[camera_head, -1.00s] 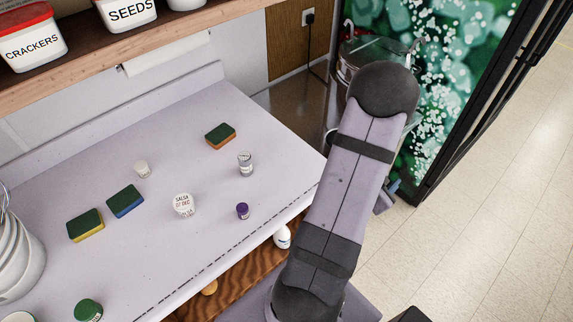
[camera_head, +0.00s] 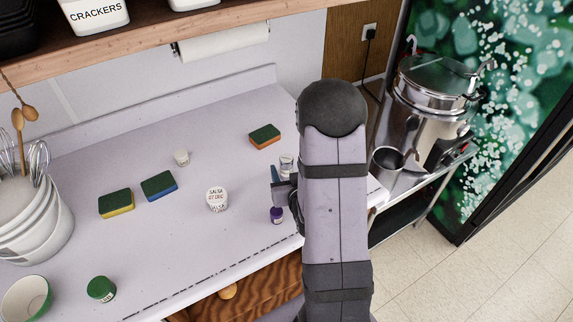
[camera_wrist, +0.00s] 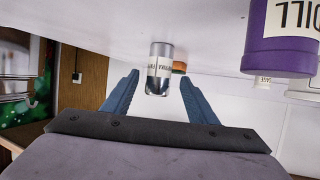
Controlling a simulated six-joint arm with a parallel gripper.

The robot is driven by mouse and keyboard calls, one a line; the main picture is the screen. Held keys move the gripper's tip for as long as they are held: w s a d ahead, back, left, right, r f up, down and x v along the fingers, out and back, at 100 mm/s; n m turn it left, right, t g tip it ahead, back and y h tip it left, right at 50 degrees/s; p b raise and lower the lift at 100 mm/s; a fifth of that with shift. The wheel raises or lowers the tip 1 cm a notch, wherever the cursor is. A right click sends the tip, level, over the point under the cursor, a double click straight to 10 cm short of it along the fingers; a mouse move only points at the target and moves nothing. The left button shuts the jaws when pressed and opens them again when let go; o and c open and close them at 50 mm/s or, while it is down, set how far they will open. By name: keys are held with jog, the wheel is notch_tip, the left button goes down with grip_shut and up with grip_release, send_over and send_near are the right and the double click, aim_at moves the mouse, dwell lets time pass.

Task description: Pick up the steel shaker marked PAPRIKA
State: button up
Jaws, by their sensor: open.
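The steel shaker (camera_head: 286,163) stands upright on the pale counter, partly hidden by my arm in the head view. In the wrist view the shaker (camera_wrist: 160,68) appears between my two blue fingers, ahead of their tips or near them; its label is upside down and too small to read surely. My gripper (camera_wrist: 159,80) is open with nothing held. In the head view my gripper (camera_head: 279,184) is mostly hidden by my arm, just in front of the shaker.
A purple-lidded jar (camera_head: 277,215) stands close to my gripper; the purple jar (camera_wrist: 283,50) looms at right in the wrist view. A steel pot (camera_head: 432,95) is right.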

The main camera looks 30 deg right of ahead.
aim_at(288, 169)
jog(key=shift+f, duration=0.15)
jog(key=shift+w+d+f+b, duration=0.15)
jog(key=shift+w+f+b, duration=0.15)
jog(key=shift+b, duration=0.35)
jog(key=shift+w+d+f+b, duration=0.15)
jog(key=shift+w+b, duration=0.4)
jog(key=shift+b, duration=0.05)
jog(key=shift+w, duration=0.1)
jog(key=shift+w+d+f+p, duration=0.1)
jog(key=shift+w+d+p, duration=0.2)
jog(key=shift+w+p, duration=0.25)
jog(key=shift+p+x, duration=0.7)
jog(key=shift+x, duration=1.2)
jog(key=shift+f, duration=0.1)
